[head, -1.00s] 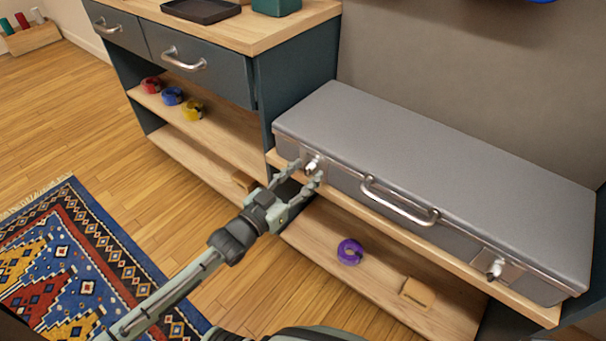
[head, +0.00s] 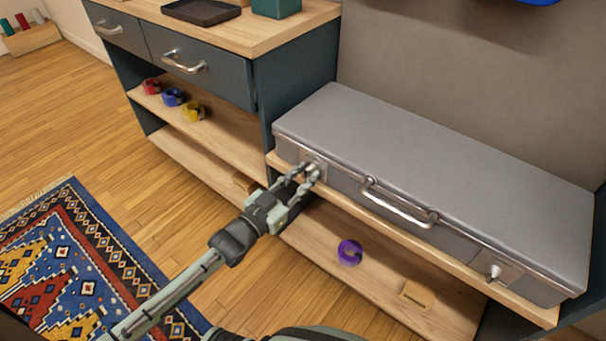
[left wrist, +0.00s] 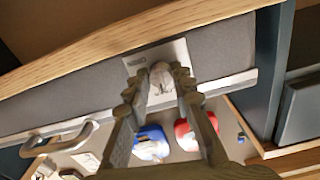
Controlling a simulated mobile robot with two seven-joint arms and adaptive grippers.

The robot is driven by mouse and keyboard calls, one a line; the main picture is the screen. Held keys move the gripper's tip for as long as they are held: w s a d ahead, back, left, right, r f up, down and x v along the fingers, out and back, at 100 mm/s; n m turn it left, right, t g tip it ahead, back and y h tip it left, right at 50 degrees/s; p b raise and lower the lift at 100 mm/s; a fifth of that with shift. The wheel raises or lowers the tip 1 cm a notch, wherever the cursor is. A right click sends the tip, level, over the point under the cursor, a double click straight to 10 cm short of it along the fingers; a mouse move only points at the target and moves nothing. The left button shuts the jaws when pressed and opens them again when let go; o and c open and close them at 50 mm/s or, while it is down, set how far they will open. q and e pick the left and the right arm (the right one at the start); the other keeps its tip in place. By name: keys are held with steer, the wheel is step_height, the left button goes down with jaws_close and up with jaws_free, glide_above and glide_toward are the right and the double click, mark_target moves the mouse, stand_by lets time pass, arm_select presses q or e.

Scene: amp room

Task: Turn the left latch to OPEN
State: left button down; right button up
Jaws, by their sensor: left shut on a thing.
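A grey case (head: 440,180) lies closed on a wooden shelf, with a left latch, a carry handle (head: 400,203) and a right latch (head: 494,272) on its front. My left gripper (head: 308,172) reaches the left latch, with its fingers on either side of the latch and shut on it. In the left wrist view my left gripper (left wrist: 158,84) has the pale left latch (left wrist: 161,70) between its fingertips, in front of a light metal plate with small unreadable lettering. The fingers partly hide the latch in the head view. My right gripper is not in view.
The shelf edge (head: 455,264) runs just under the case. A lower shelf holds a purple roll (head: 350,252) and a tan block (head: 417,296). A drawer cabinet (head: 205,75) stands to the left. Blue (left wrist: 152,143) and red (left wrist: 187,134) things show beyond the case in the wrist view.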

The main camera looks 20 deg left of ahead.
arm_select(q)
steer(key=shift+r+m, duration=0.1)
steer(key=shift+m, duration=0.3)
steer(key=m+p, duration=0.1)
steer(key=m, duration=0.1)
steer(key=shift+m, duration=0.3)
steer(key=m, duration=0.2)
steer(key=shift+m+p, duration=0.3)
steer(key=m, duration=0.2)
steer(key=shift+m, duration=0.4)
steer(key=m, duration=0.3)
steer(key=shift+m, duration=1.4)
steer(key=shift+m+b, duration=0.5)
steer(key=shift+m, duration=0.7)
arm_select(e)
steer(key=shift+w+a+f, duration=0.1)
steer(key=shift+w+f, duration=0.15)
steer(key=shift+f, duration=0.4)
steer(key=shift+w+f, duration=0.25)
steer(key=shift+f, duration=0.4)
arm_select(q)
steer(key=c, duration=1.3)
jaws_free()
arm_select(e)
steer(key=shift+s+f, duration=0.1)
